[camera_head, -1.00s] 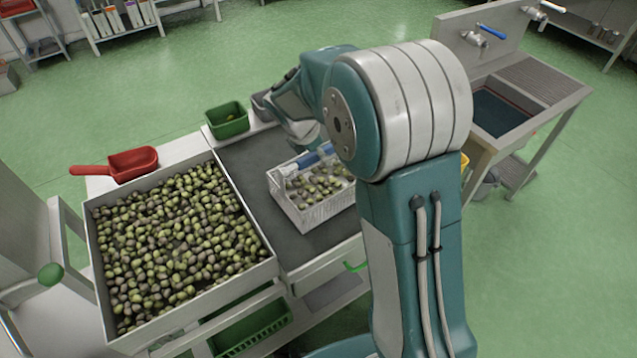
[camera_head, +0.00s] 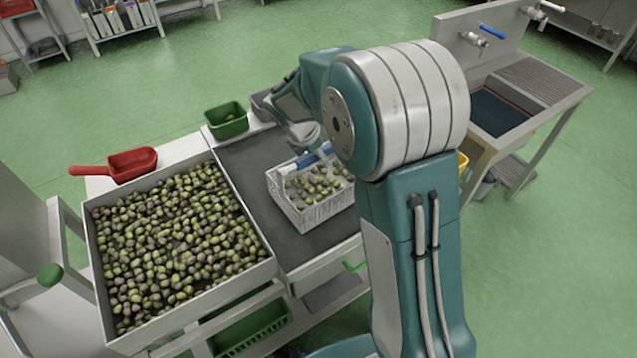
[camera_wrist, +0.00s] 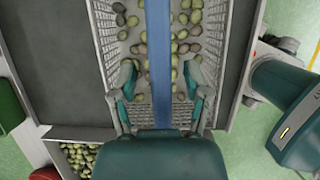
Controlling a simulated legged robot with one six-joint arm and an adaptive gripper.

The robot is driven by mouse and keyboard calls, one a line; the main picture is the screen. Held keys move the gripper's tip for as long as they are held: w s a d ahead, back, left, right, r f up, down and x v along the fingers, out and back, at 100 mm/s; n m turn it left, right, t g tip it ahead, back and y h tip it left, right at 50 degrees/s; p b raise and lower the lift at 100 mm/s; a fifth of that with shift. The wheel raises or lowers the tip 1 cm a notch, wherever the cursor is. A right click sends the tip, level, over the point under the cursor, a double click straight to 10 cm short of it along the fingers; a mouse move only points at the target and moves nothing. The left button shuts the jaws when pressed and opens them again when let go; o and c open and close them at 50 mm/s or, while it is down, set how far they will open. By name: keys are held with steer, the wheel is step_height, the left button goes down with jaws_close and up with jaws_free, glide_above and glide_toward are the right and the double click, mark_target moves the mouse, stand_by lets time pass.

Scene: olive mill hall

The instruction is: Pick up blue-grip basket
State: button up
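The white basket (camera_head: 313,210) with slatted sides stands on the dark grey tabletop, with green and dark olives in it. Its blue grip (camera_wrist: 158,45) runs lengthwise over the basket in the wrist view. My gripper (camera_wrist: 160,78) is open, with one finger on each side of the blue grip. A gap shows between the grip and each finger, and the fingers look apart from it. I cannot tell the exact height of the fingertips against the grip. In the head view my arm hides the basket's right end and the fingers.
A red scoop (camera_head: 130,163) and a green bin (camera_head: 226,120) are behind. A sink unit (camera_head: 503,112) stands at right. Dark tabletop (camera_head: 250,155) is bare left of and behind the basket.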

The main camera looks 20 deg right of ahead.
jaws_close()
